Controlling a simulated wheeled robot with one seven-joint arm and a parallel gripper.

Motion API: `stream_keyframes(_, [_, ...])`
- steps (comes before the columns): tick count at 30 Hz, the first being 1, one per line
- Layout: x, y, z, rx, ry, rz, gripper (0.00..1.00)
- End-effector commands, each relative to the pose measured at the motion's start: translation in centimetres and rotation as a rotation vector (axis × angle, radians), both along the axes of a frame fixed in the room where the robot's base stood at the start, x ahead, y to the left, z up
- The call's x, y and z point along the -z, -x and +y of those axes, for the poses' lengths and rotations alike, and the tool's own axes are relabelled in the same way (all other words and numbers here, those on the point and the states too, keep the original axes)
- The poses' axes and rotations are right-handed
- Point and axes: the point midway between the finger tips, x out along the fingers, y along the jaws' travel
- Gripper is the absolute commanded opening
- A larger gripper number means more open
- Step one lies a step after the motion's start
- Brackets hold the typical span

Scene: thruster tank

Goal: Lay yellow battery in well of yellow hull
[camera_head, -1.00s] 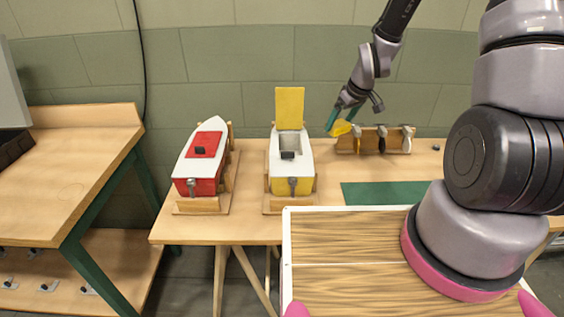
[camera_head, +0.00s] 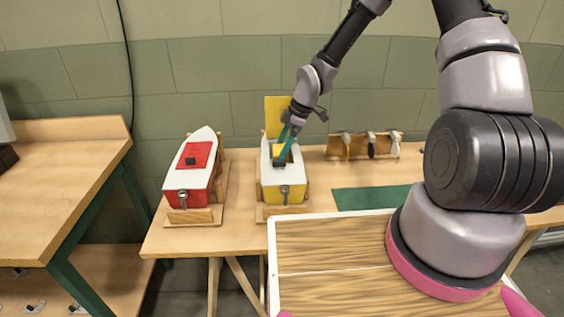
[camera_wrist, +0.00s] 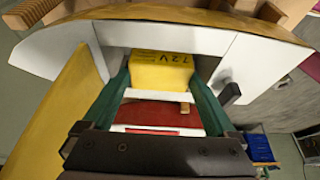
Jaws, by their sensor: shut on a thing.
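The yellow hull (camera_head: 293,194) stands in a wooden cradle, with a white deck (camera_wrist: 262,65) and its yellow lid (camera_head: 273,112) raised behind the opening. The lid shows at left in the wrist view (camera_wrist: 62,115). My gripper (camera_head: 285,155) reaches down at the deck opening, its green fingers shut on the yellow battery (camera_wrist: 160,68), which has "12V" print. In the wrist view the battery lies between the fingers, within the outline of the well (camera_wrist: 117,52). I cannot tell whether it touches the well floor. A red and white surface (camera_wrist: 158,117) shows below it.
A red hull (camera_head: 189,182) with a red lid stands in its own cradle to the left. A wooden rack (camera_head: 364,154) with several hanging things stands at right, above a green mat (camera_head: 368,198). A bordered wooden board (camera_head: 335,250) is in front.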

Motion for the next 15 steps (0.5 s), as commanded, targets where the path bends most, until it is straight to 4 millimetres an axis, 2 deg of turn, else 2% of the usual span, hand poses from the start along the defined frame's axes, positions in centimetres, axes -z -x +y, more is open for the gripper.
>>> stream_keyframes(7, [2.2,0.0,0.1,0.001,-0.001,0.001,0.12])
stream_keyframes(12, [4.6,0.0,0.1,0.001,-0.001,0.001,0.12])
stream_keyframes(15, [5.0,-0.1,0.0,0.002,0.000,-0.001,0.12])
